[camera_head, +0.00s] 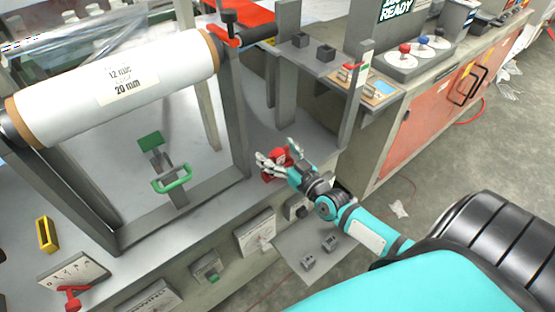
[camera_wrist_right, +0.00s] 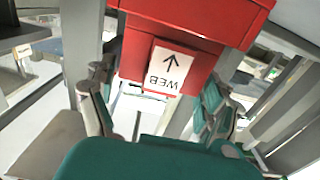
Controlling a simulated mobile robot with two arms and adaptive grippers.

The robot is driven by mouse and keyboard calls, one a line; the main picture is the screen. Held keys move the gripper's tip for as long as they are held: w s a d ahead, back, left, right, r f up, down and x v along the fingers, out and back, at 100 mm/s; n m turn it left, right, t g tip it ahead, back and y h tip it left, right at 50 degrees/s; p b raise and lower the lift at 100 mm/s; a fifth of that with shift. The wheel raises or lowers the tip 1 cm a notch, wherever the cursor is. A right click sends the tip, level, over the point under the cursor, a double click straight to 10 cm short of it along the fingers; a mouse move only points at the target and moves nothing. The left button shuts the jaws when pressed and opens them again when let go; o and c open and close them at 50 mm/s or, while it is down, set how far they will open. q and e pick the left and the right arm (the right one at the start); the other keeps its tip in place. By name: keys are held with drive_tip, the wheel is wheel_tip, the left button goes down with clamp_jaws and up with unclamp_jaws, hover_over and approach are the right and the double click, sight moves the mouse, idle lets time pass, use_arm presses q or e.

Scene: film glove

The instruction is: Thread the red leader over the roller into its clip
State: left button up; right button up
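A red block (camera_head: 281,154) sits at the edge of the grey machine bed, beside my right gripper (camera_head: 276,161). In the right wrist view this red piece (camera_wrist_right: 190,22) bears a white "WEB" arrow label and lies ahead of the gripper (camera_wrist_right: 155,100), whose fingers are spread to either side. I cannot tell whether they touch it. I take it for the leader. A white film roll (camera_head: 125,75) spans the upper left between grey posts. A green-handled fitting (camera_head: 171,178) stands on the bed below it; I cannot tell whether it is the clip. My left gripper is out of view.
A grey post (camera_head: 233,110) rises left of my right gripper. A control ledge (camera_head: 375,90) with a red-doored cabinet (camera_head: 425,125) stands at right. A yellow block (camera_head: 46,234) and a dial plate (camera_head: 72,273) sit at lower left. The bed around the green fitting is open.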

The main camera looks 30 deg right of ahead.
drive_tip(key=c, duration=0.7)
drive_tip(key=shift+r, duration=0.15)
drive_tip(key=shift+c, duration=0.2)
